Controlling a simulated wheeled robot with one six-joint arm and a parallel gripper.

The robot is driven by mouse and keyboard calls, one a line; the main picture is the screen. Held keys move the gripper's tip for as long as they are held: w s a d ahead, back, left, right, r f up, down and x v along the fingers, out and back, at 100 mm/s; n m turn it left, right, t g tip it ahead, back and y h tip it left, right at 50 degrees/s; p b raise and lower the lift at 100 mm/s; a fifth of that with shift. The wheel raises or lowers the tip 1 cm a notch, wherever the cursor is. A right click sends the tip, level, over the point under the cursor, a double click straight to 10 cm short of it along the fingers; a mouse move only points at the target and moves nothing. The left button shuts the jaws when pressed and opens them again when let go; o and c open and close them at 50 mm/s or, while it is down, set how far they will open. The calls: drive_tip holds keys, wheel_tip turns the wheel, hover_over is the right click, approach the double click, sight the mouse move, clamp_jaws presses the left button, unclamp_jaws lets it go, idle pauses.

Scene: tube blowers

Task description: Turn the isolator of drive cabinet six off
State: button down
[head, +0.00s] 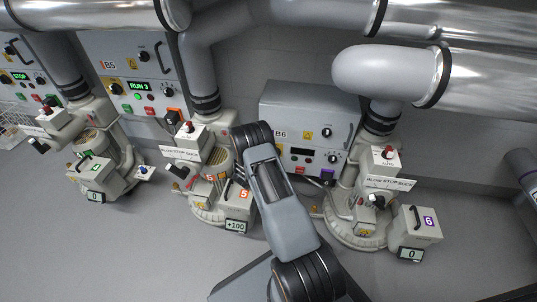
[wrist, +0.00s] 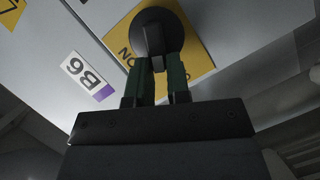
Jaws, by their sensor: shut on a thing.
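Drive cabinet six is the grey box marked B6 (head: 281,108) in the head view, right of centre. Its label (wrist: 87,77) with a purple band shows tilted in the wrist view. The isolator is a round black rotary knob (wrist: 152,28) on a yellow plate (wrist: 197,50) with partly covered lettering. My gripper (wrist: 159,64) is shut on the knob's handle, one green-faced finger on each side. In the head view my arm covers the isolator and the gripper.
Cabinet B5 (head: 108,65), with a green RUN display, stands to the left. Blower 5 (head: 205,207) stands left of my arm, and blower 6 (head: 355,225) stands close on its right. Large pipes (head: 385,74) run overhead. Open floor (head: 110,250) lies at the front left.

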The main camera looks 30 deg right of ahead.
drive_tip(key=shift+f+n, duration=0.1)
drive_tip(key=shift+n, duration=0.3)
idle(0.3)
drive_tip(key=c, duration=1.1)
unclamp_jaws()
drive_tip(key=s+a+r+p, duration=0.1)
drive_tip(key=s+r+p, duration=0.1)
drive_tip(key=s+r, duration=0.2)
drive_tip(key=s+a+r+p, duration=0.2)
drive_tip(key=s+r+p, duration=0.1)
drive_tip(key=s+r, duration=0.1)
drive_tip(key=s+a+r+p, duration=0.2)
drive_tip(key=s+r+p, duration=0.1)
drive_tip(key=s+r, duration=0.1)
drive_tip(key=shift+s+a+r, duration=0.25)
drive_tip(key=shift+s+r, duration=0.15)
drive_tip(key=shift+r, duration=0.1)
